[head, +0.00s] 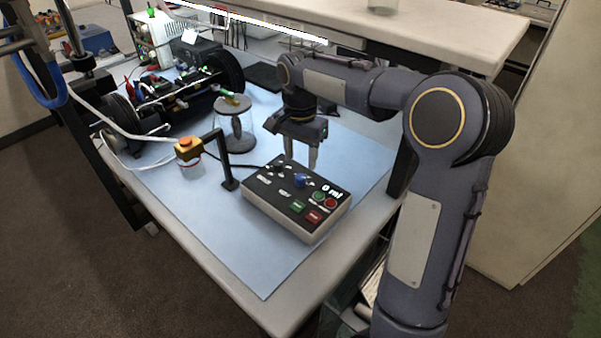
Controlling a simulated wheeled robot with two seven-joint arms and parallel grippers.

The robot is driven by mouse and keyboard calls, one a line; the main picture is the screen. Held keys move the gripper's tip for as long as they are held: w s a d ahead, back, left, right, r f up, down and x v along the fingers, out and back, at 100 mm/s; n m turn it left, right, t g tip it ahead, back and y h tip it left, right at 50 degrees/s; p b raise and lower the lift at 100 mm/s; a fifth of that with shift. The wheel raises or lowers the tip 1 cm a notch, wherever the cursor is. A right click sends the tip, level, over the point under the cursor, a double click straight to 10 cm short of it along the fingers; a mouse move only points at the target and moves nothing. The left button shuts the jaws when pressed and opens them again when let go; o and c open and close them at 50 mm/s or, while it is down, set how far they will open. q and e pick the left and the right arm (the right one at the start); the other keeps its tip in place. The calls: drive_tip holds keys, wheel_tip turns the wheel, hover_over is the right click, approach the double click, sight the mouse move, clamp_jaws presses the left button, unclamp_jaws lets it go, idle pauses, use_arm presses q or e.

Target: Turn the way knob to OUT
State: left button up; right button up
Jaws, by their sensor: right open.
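A control box (264,204) with a black top and pale sides lies on the blue mat. A blue knob (300,181) stands near the back middle of its top, with small dark and light controls to its left. The labels are too small to read, so I cannot tell which control is the way knob or where it points. My right gripper (301,160) points down above the back edge of the box, close behind the blue knob. Its two fingers are apart with nothing between them.
The box also has green and red buttons (314,217) and a white readout. Left of it stand a black post (229,180), an orange-topped jar (188,150) and a clear cylinder with a grey lid (233,105). Black apparatus (165,100) fills the back left. The front mat (255,262) is bare.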

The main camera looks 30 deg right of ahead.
sight(301, 177)
wheel_tip(301, 177, down, 6)
drive_tip(key=shift+r, duration=0.1)
drive_tip(key=c, duration=1)
